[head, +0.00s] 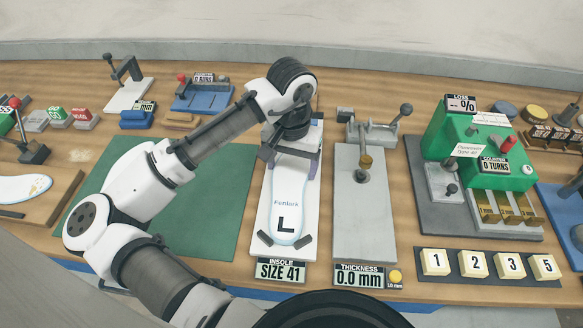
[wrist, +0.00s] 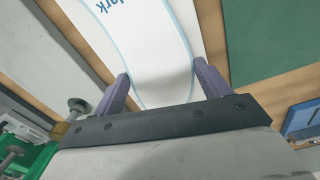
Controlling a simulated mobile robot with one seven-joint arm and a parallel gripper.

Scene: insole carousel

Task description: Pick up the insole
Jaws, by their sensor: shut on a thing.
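The insole (head: 287,203) is white with a blue outline, the word "Fenlark" and a large black "L". It lies on a white board behind a sign reading "INSOLE SIZE 41" (head: 280,270). My gripper (head: 293,165) is at the far end of the insole, with a purple finger on each side of it. In the wrist view the fingers (wrist: 163,92) press in on both edges of the insole (wrist: 150,45). The gripper is shut on the insole. Its far tip is hidden under the gripper. I cannot tell whether it is lifted off the board.
Numbered blocks (head: 487,264) sit at the front right. Another insole (head: 22,188) lies at the far left.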

